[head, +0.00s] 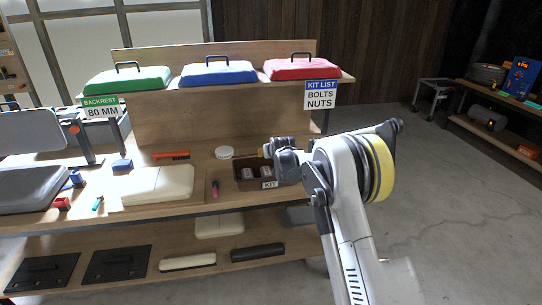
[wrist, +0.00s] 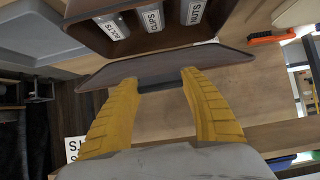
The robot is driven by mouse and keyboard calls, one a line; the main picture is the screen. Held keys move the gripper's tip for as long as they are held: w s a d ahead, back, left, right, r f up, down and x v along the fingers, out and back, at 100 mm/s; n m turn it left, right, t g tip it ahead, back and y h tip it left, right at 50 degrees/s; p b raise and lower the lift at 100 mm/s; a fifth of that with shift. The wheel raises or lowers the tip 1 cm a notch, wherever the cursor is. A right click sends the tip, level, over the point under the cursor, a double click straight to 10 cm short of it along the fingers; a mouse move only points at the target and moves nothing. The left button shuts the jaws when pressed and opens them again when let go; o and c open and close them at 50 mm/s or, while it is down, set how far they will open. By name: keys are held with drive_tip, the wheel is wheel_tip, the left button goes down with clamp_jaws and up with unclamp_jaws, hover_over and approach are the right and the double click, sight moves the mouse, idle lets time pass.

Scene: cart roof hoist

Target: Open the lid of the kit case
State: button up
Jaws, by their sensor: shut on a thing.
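The kit case (head: 243,181) is a dark brown box with a KIT label on the workbench. Its top is uncovered, and packs show inside it. The case (wrist: 95,38) is at the top of the wrist view, with white-labelled packs (wrist: 152,18) inside. The raised lid (wrist: 165,65) is a dark brown panel beside the case opening. My gripper (wrist: 158,82) has its yellow fingers shut on the lid's dark edge or grip; which one I cannot tell. In the head view my gripper (head: 265,151) is at the back right of the case, and the lid is not clear there.
A pink-handled tool (head: 214,188) and a cream pad (head: 158,186) lie on the bench. The shelf above holds green (head: 127,80), blue (head: 218,74) and red (head: 300,68) lids. Open floor lies to the right.

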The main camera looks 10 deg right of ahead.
drive_tip(key=shift+w+r+p, duration=0.5)
drive_tip(key=shift+w+r, duration=0.35)
drive_tip(key=shift+r, duration=0.2)
drive_tip(key=o, duration=1.4)
drive_tip(key=shift+o, duration=0.2)
drive_tip(key=shift+s, duration=0.1)
drive_tip(key=v, duration=1.1)
drive_tip(key=shift+s+r, duration=0.3)
